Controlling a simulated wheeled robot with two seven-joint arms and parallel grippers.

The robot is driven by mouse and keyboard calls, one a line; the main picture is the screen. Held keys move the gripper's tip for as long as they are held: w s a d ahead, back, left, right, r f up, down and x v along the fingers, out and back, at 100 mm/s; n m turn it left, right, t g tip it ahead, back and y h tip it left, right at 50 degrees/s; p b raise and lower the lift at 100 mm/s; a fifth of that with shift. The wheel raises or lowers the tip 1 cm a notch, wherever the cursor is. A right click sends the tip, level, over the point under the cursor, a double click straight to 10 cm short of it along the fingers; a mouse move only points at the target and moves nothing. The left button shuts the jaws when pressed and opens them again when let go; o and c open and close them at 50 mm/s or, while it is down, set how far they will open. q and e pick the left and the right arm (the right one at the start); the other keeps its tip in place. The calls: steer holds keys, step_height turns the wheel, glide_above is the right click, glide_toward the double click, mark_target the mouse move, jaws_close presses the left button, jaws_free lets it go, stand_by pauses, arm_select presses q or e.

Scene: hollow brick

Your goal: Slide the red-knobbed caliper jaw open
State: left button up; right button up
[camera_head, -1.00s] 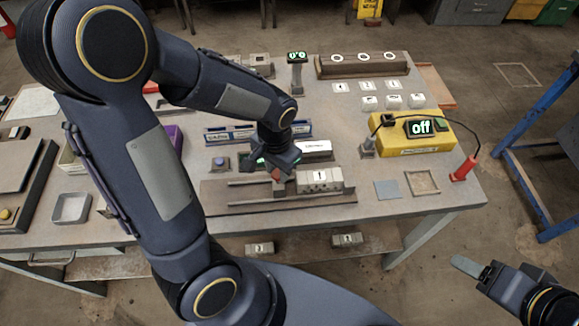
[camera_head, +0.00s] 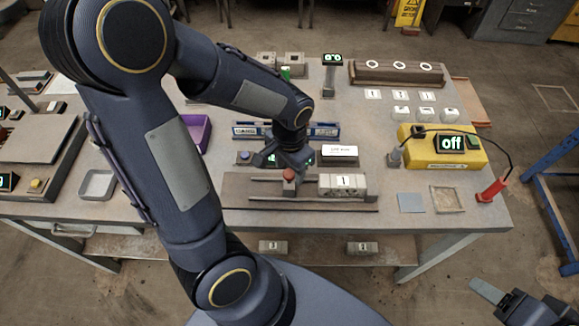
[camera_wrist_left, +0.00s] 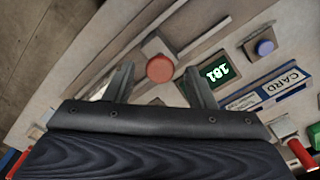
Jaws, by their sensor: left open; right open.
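The caliper's red knob (camera_head: 289,174) stands on a small jaw block on two rails (camera_head: 250,197), left of a grey hollow brick (camera_head: 343,186) marked 1. In the left wrist view, the round red knob (camera_wrist_left: 160,68) is just beyond the fingertips and appears between their lines. My left gripper (camera_head: 287,164) is open above and just behind the knob; its open fingers show in the wrist view (camera_wrist_left: 160,82). Whether they touch the knob cannot be told. A lit display (camera_wrist_left: 217,72) beside the rail seems to read 181. My right gripper (camera_head: 484,292) is open and empty at lower right.
A yellow box (camera_head: 440,150) with an "off" display and a cable to a red holder (camera_head: 492,188) stands at right. A blue card rack (camera_head: 255,130) lies behind the caliper. A grey square (camera_head: 411,203) and a shallow tray (camera_head: 447,211) lie right of it.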

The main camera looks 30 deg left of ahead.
arm_select(q)
step_height(320, 180, up, 8)
steer(key=shift+f, duration=0.2)
stand_by(0.5)
steer(key=s+d+r+n+t+h, duration=0.3)
steer(key=s+r+n+t, duration=0.1)
steer(key=s, duration=0.6)
steer(key=shift+s+r+t+h, duration=0.15)
steer(key=shift+r+t+h, duration=0.25)
steer(key=shift+r+t, duration=0.3)
